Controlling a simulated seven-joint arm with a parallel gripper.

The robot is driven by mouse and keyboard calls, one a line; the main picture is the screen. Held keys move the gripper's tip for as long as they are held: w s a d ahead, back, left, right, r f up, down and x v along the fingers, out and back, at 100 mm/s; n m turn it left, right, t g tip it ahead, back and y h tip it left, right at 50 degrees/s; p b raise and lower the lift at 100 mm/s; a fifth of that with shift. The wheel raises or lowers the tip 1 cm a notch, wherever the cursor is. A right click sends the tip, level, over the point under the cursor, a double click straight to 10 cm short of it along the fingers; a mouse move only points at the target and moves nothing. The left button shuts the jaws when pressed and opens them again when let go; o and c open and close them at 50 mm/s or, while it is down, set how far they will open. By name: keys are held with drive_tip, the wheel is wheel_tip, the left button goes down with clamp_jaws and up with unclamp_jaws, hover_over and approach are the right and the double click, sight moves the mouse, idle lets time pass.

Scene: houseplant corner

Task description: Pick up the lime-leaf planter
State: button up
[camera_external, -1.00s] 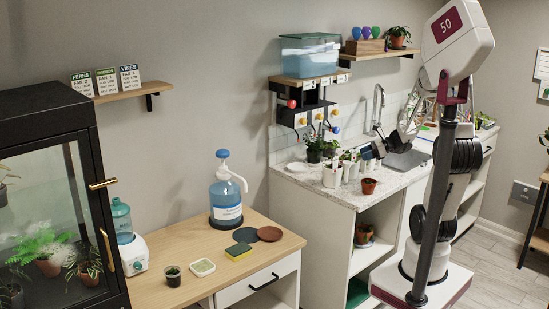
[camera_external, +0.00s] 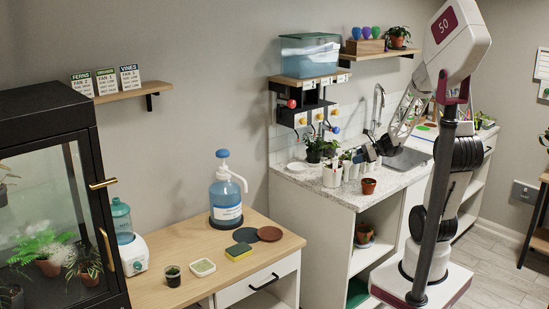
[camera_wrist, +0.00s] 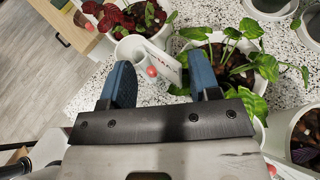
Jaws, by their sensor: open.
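A plant with bright green leaves in a white pot, which looks like the lime-leaf planter (camera_wrist: 240,62), is right of centre in the wrist view. Its leaves reach the right finger of my gripper (camera_wrist: 162,83). The two blue fingers are wide apart. Between and beyond them are a white tag, a small red ball and a white cup (camera_wrist: 132,47); I see nothing gripped. My gripper also shows in the external view (camera_external: 371,151), low over the counter behind the white pots. Which pot there is the lime-leaf one I cannot tell.
A red-leaved plant (camera_wrist: 128,14) is beyond the left finger. A white pot with dark purple leaves (camera_wrist: 305,140) is at the right. A sink lies behind.

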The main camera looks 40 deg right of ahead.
drive_tip(key=shift+w+a, duration=0.1)
idle(0.6)
clamp_jaws()
